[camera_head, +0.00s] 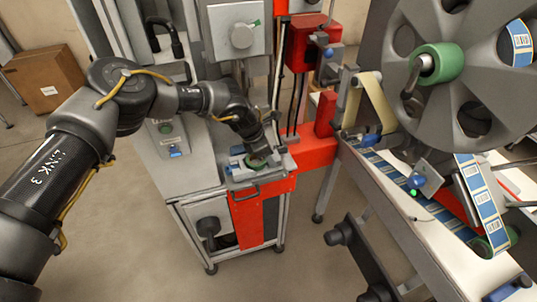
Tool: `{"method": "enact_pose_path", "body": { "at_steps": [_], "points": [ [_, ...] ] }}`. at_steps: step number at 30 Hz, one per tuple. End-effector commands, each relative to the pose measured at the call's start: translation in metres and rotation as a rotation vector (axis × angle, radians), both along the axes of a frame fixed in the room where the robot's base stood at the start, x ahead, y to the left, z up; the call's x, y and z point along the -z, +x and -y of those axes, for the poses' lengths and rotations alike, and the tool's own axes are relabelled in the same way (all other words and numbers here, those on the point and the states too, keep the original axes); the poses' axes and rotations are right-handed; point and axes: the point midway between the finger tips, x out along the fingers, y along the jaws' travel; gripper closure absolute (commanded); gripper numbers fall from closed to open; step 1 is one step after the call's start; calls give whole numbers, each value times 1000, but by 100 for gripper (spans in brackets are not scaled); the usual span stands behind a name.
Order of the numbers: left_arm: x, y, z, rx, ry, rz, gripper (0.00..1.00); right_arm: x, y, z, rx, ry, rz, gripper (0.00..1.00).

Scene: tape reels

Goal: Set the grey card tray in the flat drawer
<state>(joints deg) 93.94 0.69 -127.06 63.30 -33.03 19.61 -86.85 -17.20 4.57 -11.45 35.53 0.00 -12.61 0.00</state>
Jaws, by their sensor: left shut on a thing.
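My left gripper (258,158) reaches down from the left over the top of the red-fronted cabinet. It is shut on what looks like the grey card tray (238,170), a small pale grey piece with blue and green bits beside the fingertips. The gripper and wrist cover part of it. The flat drawer (276,184) is at the cabinet's top front, with a red front and a dark handle. The tray is at or just above the drawer; I cannot tell whether it rests inside. My right gripper is not in view.
A large grey reel (470,65) with a green hub stands at the right above a white machine bed (440,245) with a blue label strip. A red box (306,42) and upright posts rise behind the drawer. A cardboard box (45,78) is far left.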

Motion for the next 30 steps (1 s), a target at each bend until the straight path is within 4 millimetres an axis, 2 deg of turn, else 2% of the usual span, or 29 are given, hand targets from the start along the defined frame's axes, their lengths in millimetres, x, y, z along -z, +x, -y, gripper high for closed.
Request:
{"method": "enact_pose_path", "body": {
  "at_steps": [6,14,15,20,30],
  "points": [
    [10,0,0,0,0,0,81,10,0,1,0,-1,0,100],
    [10,0,0,0,0,0,81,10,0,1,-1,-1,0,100],
    [10,0,0,0,0,0,50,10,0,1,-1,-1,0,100],
    [10,0,0,0,0,0,29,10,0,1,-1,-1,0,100],
    [10,0,0,-1,0,0,28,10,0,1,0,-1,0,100]
  ]
}}
